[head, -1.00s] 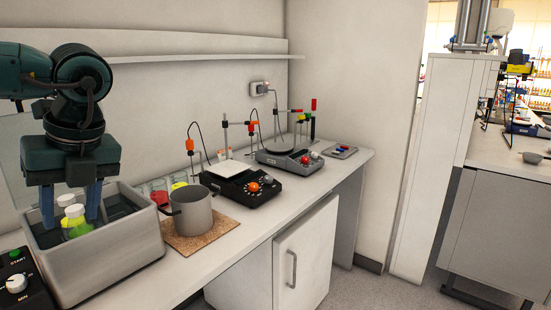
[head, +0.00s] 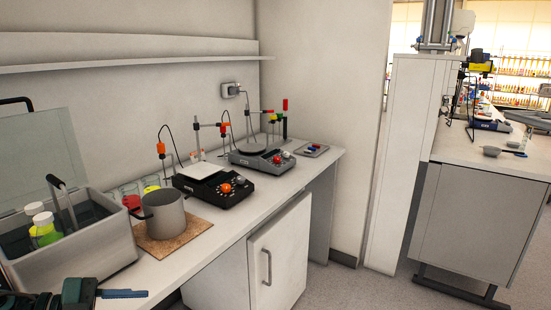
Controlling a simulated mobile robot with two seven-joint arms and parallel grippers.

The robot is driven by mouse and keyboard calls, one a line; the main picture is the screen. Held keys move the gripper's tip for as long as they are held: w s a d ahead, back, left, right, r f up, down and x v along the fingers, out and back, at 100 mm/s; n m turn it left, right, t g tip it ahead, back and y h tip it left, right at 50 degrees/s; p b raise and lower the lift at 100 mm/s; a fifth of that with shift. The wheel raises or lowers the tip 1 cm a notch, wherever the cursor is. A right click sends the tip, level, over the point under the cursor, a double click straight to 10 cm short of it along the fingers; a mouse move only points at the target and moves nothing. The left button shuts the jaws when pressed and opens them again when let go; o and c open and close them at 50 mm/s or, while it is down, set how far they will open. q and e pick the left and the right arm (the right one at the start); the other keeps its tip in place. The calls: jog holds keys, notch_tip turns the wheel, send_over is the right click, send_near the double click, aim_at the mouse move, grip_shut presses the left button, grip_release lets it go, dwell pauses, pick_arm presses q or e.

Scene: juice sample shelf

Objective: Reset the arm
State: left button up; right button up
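My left gripper (head: 122,293) is low at the bottom left of the head view, in front of the bench, pointing right. One blue finger shows side-on, so I cannot tell if it is open or shut; nothing shows in it. My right gripper is not in view. Bottles with white caps stand in the grey water bath (head: 92,252) at left, one of them a yellow-green bottle (head: 45,233). The gripper is apart from them, nearer to me.
A grey pot (head: 165,215) stands on a cork mat (head: 172,242) right of the bath. Behind are a black hotplate stirrer (head: 212,187) and a grey stirrer (head: 262,160). A wall shelf (head: 130,62) runs above. Open floor (head: 370,288) lies at right.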

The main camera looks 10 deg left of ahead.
pick_arm(q)
jog(key=s+d+f+n+t+y, duration=0.2)
jog(key=s+d+f+n+y, duration=0.1)
jog(key=f+n, duration=0.5)
jog(key=s+d+f+n+t+y, duration=0.3)
jog(key=f+n, duration=0.5)
jog(key=f, duration=0.4)
jog(key=s+d+y+p, duration=0.1)
jog(key=d+y, duration=0.1)
jog(key=y, duration=0.1)
jog(key=shift+d+f+n+t, duration=0.15)
jog(key=shift+d+n+t, duration=0.15)
jog(key=shift+d, duration=0.1)
jog(key=s+d+f, duration=0.1)
jog(key=s+d+g, duration=0.1)
jog(key=d, duration=0.1)
jog(key=s+d+f+n+g, duration=0.1)
jog(key=d, duration=0.1)
jog(key=shift+d+f, duration=0.25)
jog(key=shift+f, duration=0.05)
jog(key=shift+c, duration=0.3)
